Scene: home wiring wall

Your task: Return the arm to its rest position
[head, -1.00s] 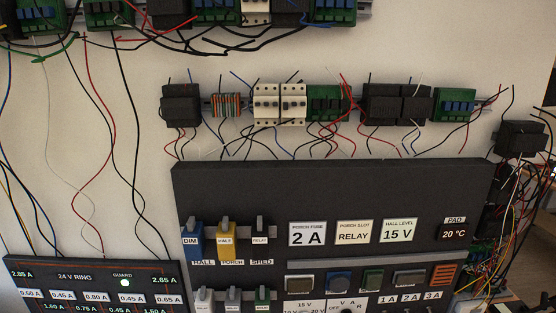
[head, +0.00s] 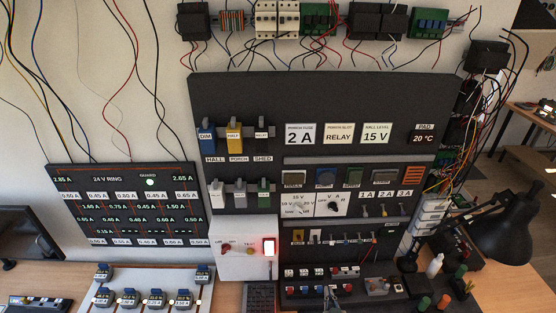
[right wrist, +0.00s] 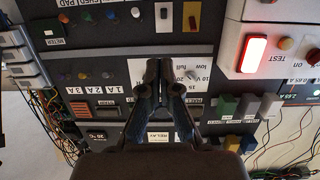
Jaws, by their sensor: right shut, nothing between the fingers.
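My right gripper (right wrist: 160,68) is in the right wrist view, with its two dark fingers together and nothing between them. That view shows the wall panel upside down behind the fingers, and I see no contact with it. In the head view, a small grey part at the bottom edge (head: 332,297) looks like the tip of my right gripper, in front of the lower panel. The rest of my right arm is out of the head view. My left gripper is in neither current view.
A meter board (head: 125,240) is at left. A black desk lamp (head: 500,235) stands at right. Loose wires hang above and beside the panel.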

